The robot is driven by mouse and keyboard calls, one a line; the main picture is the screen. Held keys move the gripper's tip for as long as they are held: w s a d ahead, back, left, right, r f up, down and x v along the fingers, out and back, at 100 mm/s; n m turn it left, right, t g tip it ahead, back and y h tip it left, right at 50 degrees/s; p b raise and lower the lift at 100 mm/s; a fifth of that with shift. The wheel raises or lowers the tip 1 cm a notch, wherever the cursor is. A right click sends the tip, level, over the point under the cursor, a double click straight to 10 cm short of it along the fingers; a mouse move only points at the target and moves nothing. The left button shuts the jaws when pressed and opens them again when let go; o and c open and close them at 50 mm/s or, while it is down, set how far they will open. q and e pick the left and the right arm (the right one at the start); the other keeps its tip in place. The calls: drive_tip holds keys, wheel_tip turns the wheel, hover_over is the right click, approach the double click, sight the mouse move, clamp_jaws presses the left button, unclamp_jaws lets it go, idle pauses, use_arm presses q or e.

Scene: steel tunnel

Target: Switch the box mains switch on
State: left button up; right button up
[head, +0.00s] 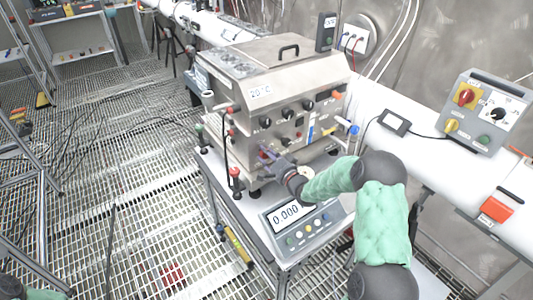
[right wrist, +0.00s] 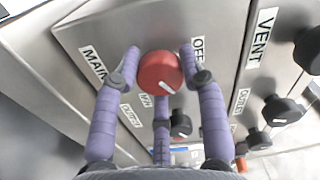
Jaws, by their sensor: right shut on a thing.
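The steel box (head: 300,78) stands on a white-topped frame, with several black knobs on its front. Its red mains switch knob (right wrist: 159,70) shows in the right wrist view beside a partly covered label reading "MAIN" (right wrist: 92,64) and an "OFF" label (right wrist: 197,48). A short white mark is on the knob's lower edge. My right gripper (head: 266,156) is at the lower left of the box front. In the wrist view its purple fingers (right wrist: 160,75) are shut on the knob, from both sides and below. My left gripper is out of view; only part of my left arm shows at bottom left.
A scale (head: 300,225) reading 0.000 sits just below my right forearm. A red-topped post (head: 235,173) stands left of the gripper. A control box (head: 485,110) and a red-orange item (head: 497,208) are at right. Grating floor lies left.

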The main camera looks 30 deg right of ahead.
drive_tip(key=m, duration=0.2)
drive_tip(key=m+p, duration=0.1)
drive_tip(key=m, duration=0.3)
drive_tip(key=shift+w+d+r+p, duration=0.1)
drive_tip(key=shift+d+r+p, duration=0.2)
drive_tip(key=shift+r+p, duration=0.1)
idle(0.3)
drive_tip(key=o, duration=1.1)
drive_tip(key=shift+d+f, duration=0.1)
drive_tip(key=shift+f, duration=0.2)
drive_tip(key=s, duration=1.2)
drive_tip(key=shift+d, duration=0.35)
